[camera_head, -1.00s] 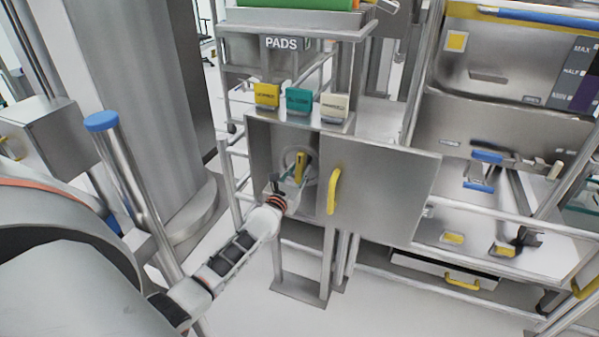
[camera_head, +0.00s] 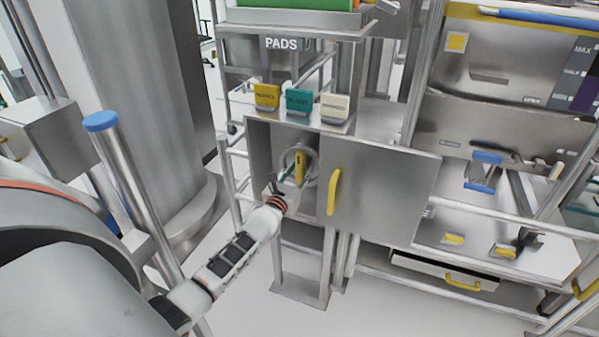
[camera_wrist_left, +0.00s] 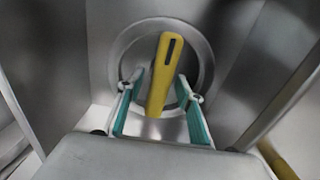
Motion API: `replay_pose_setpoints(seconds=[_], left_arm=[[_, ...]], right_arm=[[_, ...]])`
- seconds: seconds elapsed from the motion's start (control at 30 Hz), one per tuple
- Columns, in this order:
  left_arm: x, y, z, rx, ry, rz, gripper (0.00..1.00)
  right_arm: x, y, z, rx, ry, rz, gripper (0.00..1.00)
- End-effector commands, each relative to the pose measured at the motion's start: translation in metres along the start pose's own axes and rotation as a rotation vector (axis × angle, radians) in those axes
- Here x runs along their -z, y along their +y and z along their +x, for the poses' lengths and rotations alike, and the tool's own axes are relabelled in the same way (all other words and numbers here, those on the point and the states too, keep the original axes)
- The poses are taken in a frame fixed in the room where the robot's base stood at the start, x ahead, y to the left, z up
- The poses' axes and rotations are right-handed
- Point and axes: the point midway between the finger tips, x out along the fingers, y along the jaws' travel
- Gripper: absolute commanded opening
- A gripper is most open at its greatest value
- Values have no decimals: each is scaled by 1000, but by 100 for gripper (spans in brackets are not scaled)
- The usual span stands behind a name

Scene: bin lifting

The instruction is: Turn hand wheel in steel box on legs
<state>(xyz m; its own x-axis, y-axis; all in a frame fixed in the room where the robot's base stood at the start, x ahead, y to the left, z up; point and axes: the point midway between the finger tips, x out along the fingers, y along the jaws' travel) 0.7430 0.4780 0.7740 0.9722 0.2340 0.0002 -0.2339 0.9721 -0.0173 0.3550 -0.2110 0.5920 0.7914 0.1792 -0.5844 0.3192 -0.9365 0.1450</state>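The steel box on legs (camera_head: 262,165) stands open at the middle of the head view. Inside it is a round steel hand wheel (camera_head: 313,162) with a yellow lever (camera_head: 300,166) across its face. In the left wrist view the wheel (camera_wrist_left: 207,60) is seen almost head-on, its lever (camera_wrist_left: 166,70) tilted slightly to the right at the top. My left gripper (camera_head: 291,178) reaches into the box opening. Its teal-padded fingers (camera_wrist_left: 160,85) are spread, one on each side of the lever, with visible gaps. My right gripper is in neither view.
The box's door (camera_head: 385,190), with a yellow handle (camera_head: 333,191), stands to the right of the opening. Yellow, teal and cream labelled blocks (camera_head: 299,101) sit on top. A steel rack fills the right.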

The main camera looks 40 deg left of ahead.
Motion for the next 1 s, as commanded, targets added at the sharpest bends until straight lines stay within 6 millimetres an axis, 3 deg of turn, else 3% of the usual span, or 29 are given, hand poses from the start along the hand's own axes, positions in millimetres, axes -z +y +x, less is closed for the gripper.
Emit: replay_pose_setpoints(seconds=[0.27,0.7,1.0], left_arm=[[1,0,-8,0,1,0,36],[0,0,-66,0,0,2,36],[0,0,-75,0,0,0,36]], right_arm=[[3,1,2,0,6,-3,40],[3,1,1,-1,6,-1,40],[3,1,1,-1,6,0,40]])
